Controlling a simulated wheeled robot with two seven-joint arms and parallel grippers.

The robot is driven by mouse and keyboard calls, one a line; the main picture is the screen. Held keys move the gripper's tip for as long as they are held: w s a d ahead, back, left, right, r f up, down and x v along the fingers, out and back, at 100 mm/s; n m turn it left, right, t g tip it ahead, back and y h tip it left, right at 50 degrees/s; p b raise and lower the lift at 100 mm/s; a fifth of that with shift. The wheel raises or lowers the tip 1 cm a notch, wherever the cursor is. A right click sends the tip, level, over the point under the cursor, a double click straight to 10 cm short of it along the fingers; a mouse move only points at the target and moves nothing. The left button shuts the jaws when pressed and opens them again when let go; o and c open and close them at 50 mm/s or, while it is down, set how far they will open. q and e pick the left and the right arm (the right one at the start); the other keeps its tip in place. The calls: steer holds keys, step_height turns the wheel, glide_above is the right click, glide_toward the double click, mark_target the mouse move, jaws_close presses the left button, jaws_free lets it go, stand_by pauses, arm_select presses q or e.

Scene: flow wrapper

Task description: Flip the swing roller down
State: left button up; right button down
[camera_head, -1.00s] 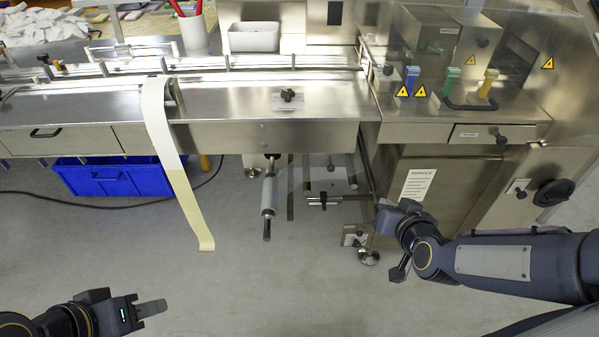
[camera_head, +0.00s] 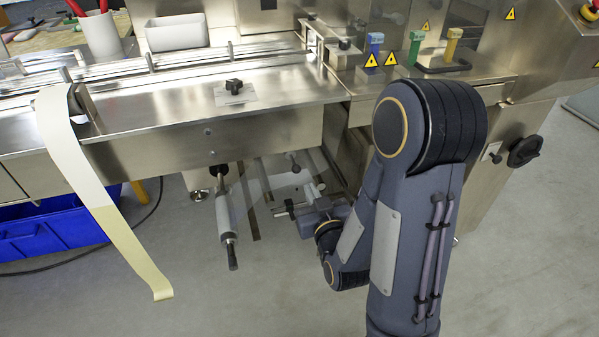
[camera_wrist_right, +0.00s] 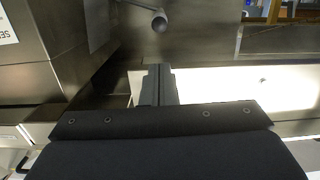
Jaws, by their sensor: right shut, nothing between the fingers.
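The swing roller appears to be the pale grey cylinder (camera_head: 224,215) with a dark end, under the machine's table edge in the head view. It sticks out toward the camera and downward. My right gripper (camera_head: 312,195) is below the table, to the right of the roller and apart from it, partly hidden by its own wrist. In the right wrist view the fingers (camera_wrist_right: 158,78) are shut with nothing between them. A round-ended metal rod (camera_wrist_right: 158,20) is ahead of them. My left gripper is out of view.
A dark T-shaped handle (camera_head: 284,210) lies close to my right gripper. A pale paper strip (camera_head: 95,190) hangs at the left over a blue crate (camera_head: 60,232). The machine cabinet (camera_head: 480,175) stands right of my forearm. The floor in front is clear.

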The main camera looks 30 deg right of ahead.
mark_target(299, 169)
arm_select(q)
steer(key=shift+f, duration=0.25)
arm_select(e)
steer(key=x, duration=0.9)
steer(key=shift+w+d, duration=0.1)
steer(key=shift+w, duration=0.3)
arm_select(q)
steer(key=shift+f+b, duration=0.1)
steer(key=shift+b, duration=0.25)
